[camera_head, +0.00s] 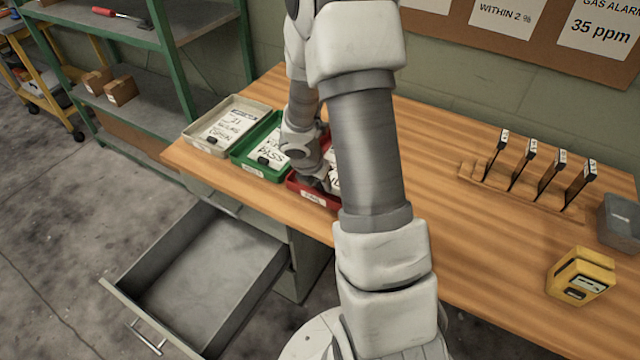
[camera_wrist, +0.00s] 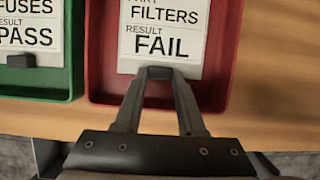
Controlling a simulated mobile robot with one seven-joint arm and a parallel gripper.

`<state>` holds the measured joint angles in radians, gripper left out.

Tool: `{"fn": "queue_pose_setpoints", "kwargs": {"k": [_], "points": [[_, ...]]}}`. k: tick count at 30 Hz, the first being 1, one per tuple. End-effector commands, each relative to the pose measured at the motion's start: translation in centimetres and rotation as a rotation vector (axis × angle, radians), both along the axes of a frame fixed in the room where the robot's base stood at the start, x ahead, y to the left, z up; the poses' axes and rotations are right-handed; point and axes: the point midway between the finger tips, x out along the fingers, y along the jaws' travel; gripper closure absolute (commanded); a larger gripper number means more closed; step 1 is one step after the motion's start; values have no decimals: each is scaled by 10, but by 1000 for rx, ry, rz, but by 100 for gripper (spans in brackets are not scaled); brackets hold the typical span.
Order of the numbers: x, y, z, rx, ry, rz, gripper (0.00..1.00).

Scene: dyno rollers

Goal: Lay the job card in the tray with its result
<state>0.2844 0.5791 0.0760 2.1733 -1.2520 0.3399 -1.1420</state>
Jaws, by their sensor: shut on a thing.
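My gripper (camera_wrist: 158,73) is shut on the dark tab at the near edge of a white job card (camera_wrist: 165,40). The card reads "FILTERS, RESULT FAIL". In the wrist view it lies over the inside of the red tray (camera_wrist: 101,60); I cannot tell if it touches the tray floor. In the head view the red tray (camera_head: 301,190) is partly hidden by my arm. The green tray (camera_head: 239,157), left of it, holds a card (camera_head: 272,148) reading "PASS". A pale tray (camera_head: 190,138) at far left holds another card (camera_head: 222,128).
A drawer (camera_head: 190,265) stands open below the trays. On the right of the bench are a wooden rack (camera_head: 530,198) with several upright dark holders, a yellow device (camera_head: 580,277) and a grey bin (camera_head: 620,222). Green shelving (camera_head: 150,100) stands at the left.

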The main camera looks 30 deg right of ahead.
Motion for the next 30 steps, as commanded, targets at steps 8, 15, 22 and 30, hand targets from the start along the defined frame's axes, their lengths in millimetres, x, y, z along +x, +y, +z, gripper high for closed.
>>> {"fn": "queue_pose_setpoints", "kwargs": {"k": [8, 15, 22, 30], "points": [[0, 0, -2, 0, 0, 0, 41], [0, 0, -2, 0, 0, 0, 31], [-1, 2, 8, 1, -1, -1, 31], [-11, 20, 61, 0, -2, -1, 31]]}}
